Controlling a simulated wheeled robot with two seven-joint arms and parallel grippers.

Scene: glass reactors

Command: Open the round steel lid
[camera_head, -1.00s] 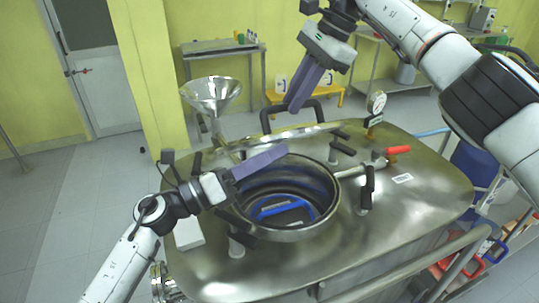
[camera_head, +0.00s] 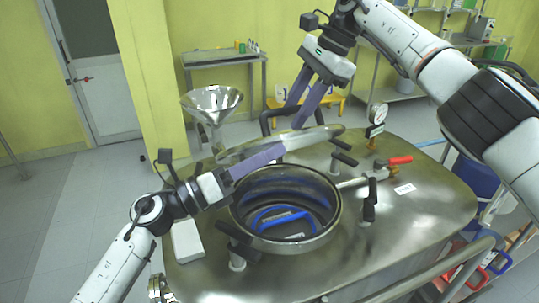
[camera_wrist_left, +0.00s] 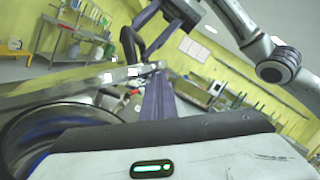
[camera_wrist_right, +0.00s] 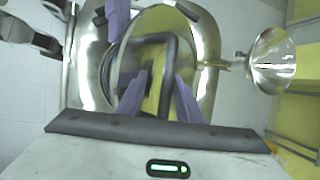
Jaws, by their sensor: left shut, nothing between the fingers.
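The round steel lid (camera_head: 322,136) stands steeply raised at the far side of the round opening (camera_head: 285,205), its rim towards me in the head view. Its black handle (camera_head: 266,122) is on the far side; in the right wrist view the handle (camera_wrist_right: 168,75) is a curved bar in front of the shiny lid (camera_wrist_right: 128,62). My left gripper (camera_head: 282,148) is shut and empty, its fingers at the near side of the lid; I cannot tell whether they touch it. My right gripper (camera_head: 297,118) is open above and behind the lid, fingers apart near the handle.
A steel funnel (camera_head: 212,104) stands left of the lid. Black clamp knobs, a red-handled valve (camera_head: 400,160) and a gauge (camera_head: 377,114) stick up from the vessel top (camera_head: 420,205). A rail (camera_head: 440,270) runs along the near right.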

